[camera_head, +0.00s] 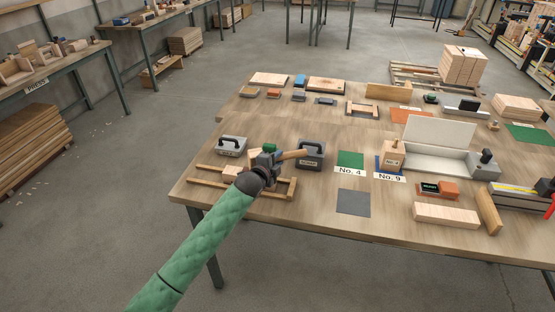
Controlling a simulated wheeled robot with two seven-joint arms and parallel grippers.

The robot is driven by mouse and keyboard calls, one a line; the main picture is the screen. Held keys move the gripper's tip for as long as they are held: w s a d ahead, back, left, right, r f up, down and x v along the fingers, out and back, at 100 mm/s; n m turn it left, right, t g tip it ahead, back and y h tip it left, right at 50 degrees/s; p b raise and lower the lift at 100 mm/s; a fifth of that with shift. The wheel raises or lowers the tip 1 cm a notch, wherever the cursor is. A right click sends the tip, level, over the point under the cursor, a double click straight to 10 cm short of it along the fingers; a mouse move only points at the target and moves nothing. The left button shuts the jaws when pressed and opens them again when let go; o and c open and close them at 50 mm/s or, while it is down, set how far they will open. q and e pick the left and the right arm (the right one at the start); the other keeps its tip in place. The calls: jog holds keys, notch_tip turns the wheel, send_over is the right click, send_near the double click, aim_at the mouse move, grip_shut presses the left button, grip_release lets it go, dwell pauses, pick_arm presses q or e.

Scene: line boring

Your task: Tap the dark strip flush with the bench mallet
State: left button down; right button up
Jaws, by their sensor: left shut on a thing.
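My left gripper (273,158) comes in on a green-sleeved arm and is above the front left of the workbench. It is shut on a light wooden piece (293,155) that sticks out to its right and looks like the mallet's handle. A pale wooden block (228,156) shows just left of the gripper; I cannot tell whether it joins the held piece. A wooden frame of thin rails (212,184) lies below, partly covered by my gripper and forearm. I cannot make out the dark strip. My right gripper is out of view.
A green mat (351,160) and a dark grey mat (353,202) lie bare to the right. An open white box (437,160) stands farther right.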

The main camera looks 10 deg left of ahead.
pick_arm(q)
jog(key=shift+f, duration=0.5)
jog(key=shift+r, duration=0.1)
jog(key=shift+r+p, duration=1.8)
jog(key=shift+r, duration=0.75)
notch_tip(320, 180, up, 4)
jog(key=p, duration=0.3)
jog(key=shift+r, duration=0.1)
